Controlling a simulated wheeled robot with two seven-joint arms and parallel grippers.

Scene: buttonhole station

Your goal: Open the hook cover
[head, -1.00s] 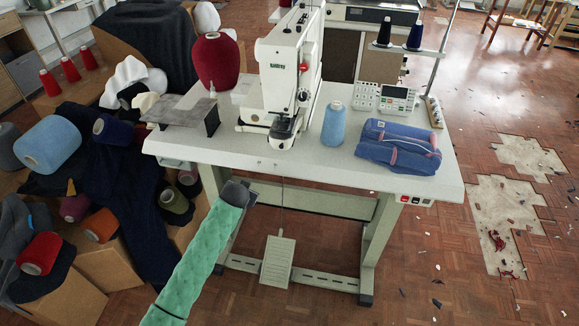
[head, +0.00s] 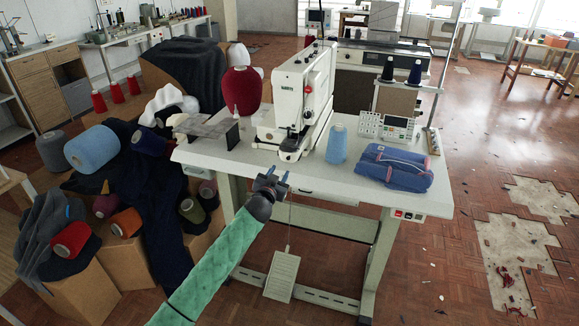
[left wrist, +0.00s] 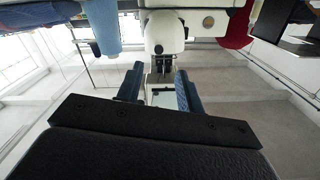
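The white buttonhole machine (head: 293,92) stands on the white table (head: 330,183). Its head and presser area (head: 292,146) face me. I cannot make out the hook cover for certain. My left gripper (head: 277,175), at the end of a green-sleeved arm, is just in front of the table's front edge, below the machine head. Its two blue fingers are spread with nothing between them. In the left wrist view the fingers of the left gripper (left wrist: 158,88) stand apart, with the white machine (left wrist: 165,32) beyond them. My right gripper is not in view.
On the table are a blue thread cone (head: 337,143), folded blue fabric (head: 393,168), a control panel (head: 388,128), a large red cone (head: 241,91) and a grey plate stand (head: 207,127). A pedal (head: 283,277) hangs below. Boxes, cloth and cones crowd the left.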

